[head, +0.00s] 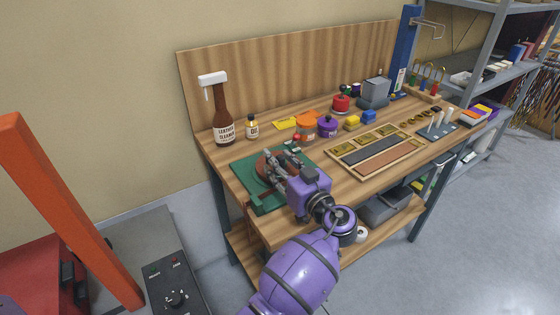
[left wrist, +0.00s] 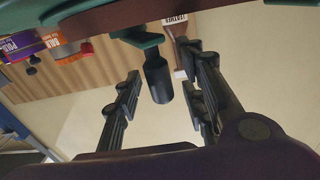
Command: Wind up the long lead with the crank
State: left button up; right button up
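A dark green base (head: 246,185) lies at the near left of the workbench with a brown round reel (head: 264,166) on it. The long lead cannot be made out as a separate thing. My left gripper (head: 276,160) is over the reel, its fingers partly covering it. In the left wrist view a black cylindrical handle (left wrist: 158,80), which looks like the crank's grip, sticks out from a green part (left wrist: 138,38). It stands between the two spread fingers of my left gripper (left wrist: 165,95), with visible gaps on both sides. My right gripper does not show.
A leather cleaner bottle (head: 223,120) and a small oil bottle (head: 252,127) stand behind the base. An orange jar (head: 305,127) and a purple jar (head: 327,127) stand to its right. A wooden tray (head: 413,145) lies farther right on the bench.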

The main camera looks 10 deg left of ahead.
pick_arm(q)
grip_shut()
jog(key=shift+a, duration=0.15)
dwell(0.4)
jog(key=shift+s+a+m+t+h, duration=0.1)
jog(key=shift+a+m+t+h, duration=0.3)
jog(key=shift+m+t+h, duration=0.4)
jog(key=shift+s+a+m+t+h, duration=0.1)
jog(key=shift+a+m+t+h, duration=0.4)
jog(key=shift+h, duration=0.4)
jog(key=shift+w+a+m+t+h, duration=0.1)
jog(key=shift+a+m+t+h, duration=0.15)
jog(key=shift+m+h, duration=0.4)
jog(key=shift+a+m+t+h, duration=0.25)
jog(key=shift+m+h, duration=0.25)
jog(key=shift+h, duration=0.3)
jog(key=shift+w+a+m+t+h, duration=0.15)
jog(key=shift+m+t+h, duration=0.15)
jog(key=shift+m+h, duration=0.35)
jog(key=shift+h, duration=0.3)
grip_release()
jog(key=shift+s, duration=0.1)
